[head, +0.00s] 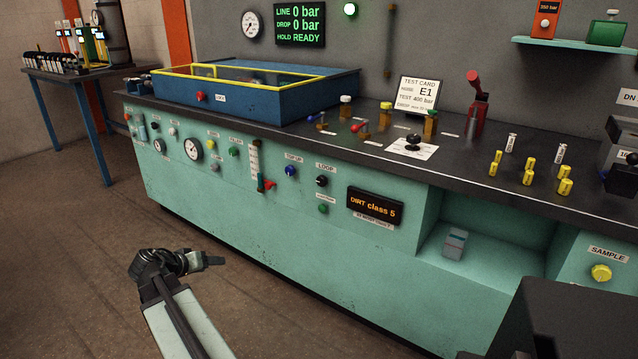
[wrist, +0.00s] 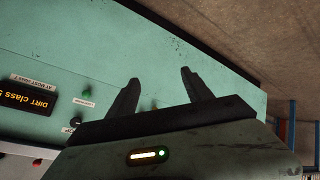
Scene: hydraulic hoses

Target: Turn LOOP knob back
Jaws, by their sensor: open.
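The LOOP knob (head: 321,181) is a small black round knob on the green front panel, just under its white LOOP label. In the wrist view a dark knob (wrist: 76,122) beside a partly hidden label ending in "OP" shows left of my gripper. My gripper (head: 213,261) is in front of the cabinet, low and to the left of the knob, clearly apart from it. In the wrist view both fingers of my gripper (wrist: 159,80) stand wide apart, with no object held between them. The knob's exact pointer angle is too small to read.
A blue TOPUP knob (head: 291,171) sits left of the LOOP knob and a green button (head: 323,209) below it. A red-handled lever (head: 267,184) sticks out farther left. The DIRT class 5 display (head: 375,206) is to the right. The floor before the cabinet is clear.

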